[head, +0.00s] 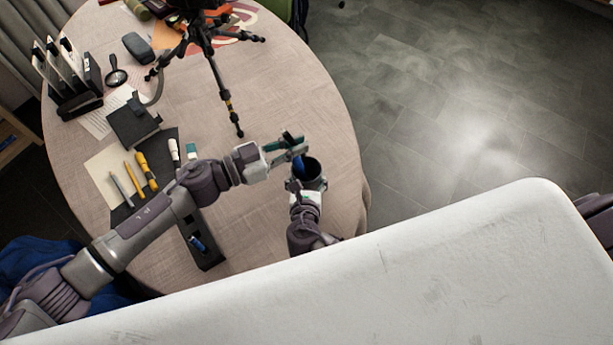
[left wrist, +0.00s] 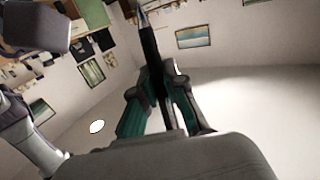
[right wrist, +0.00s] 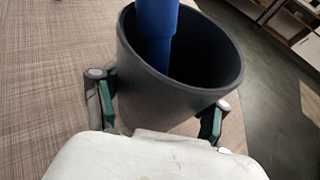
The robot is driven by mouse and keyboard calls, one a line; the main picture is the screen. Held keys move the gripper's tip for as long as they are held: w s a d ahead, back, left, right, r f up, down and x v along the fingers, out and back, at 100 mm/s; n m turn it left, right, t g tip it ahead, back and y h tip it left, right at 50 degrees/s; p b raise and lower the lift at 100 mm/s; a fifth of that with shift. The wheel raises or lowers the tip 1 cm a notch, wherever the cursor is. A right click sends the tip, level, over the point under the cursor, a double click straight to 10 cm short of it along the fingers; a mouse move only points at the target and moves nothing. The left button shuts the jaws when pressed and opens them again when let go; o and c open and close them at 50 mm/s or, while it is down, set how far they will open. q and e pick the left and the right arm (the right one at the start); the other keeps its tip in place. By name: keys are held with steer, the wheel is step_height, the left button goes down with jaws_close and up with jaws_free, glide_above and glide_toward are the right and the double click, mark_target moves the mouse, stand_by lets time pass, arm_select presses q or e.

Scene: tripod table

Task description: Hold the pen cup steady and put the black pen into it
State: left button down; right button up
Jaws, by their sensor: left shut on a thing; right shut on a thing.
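The dark grey pen cup (head: 318,169) stands near the table's right edge, its mouth open towards the camera. My right gripper (head: 308,184) is shut on the cup; in the right wrist view a finger lies on each side of the cup (right wrist: 160,100). A blue pen-like thing (right wrist: 156,35) stands inside the cup, its top out of frame. My left gripper (head: 296,146) is just above and beside the cup's mouth. In the left wrist view it is shut on the black pen (left wrist: 148,48), whose pale pointed tip shows beyond the fingers. The pen is hard to make out in the head view.
A black tripod (head: 215,60) stands at the back of the round table (head: 280,80). Yellow pens (head: 135,178), a grey pen (head: 119,188), a black box (head: 135,122), a magnifier (head: 116,75) and a file rack (head: 75,75) lie left. A long dark tray (head: 205,255) is in front.

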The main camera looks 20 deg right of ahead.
mark_target(296, 162)
arm_select(q)
steer(key=shift+f, duration=3.25)
steer(key=c, duration=1.2)
jaws_free()
steer(key=shift+r, duration=0.1)
steer(key=shift+o, duration=0.2)
steer(key=shift+a, duration=0.1)
steer(key=s+a, duration=0.2)
steer(key=a, duration=0.9)
steer(key=shift+a+r, duration=0.25)
steer(key=shift+a, duration=0.1)
arm_select(e)
steer(key=o, duration=1.3)
arm_select(q)
steer(key=shift+w, duration=0.1)
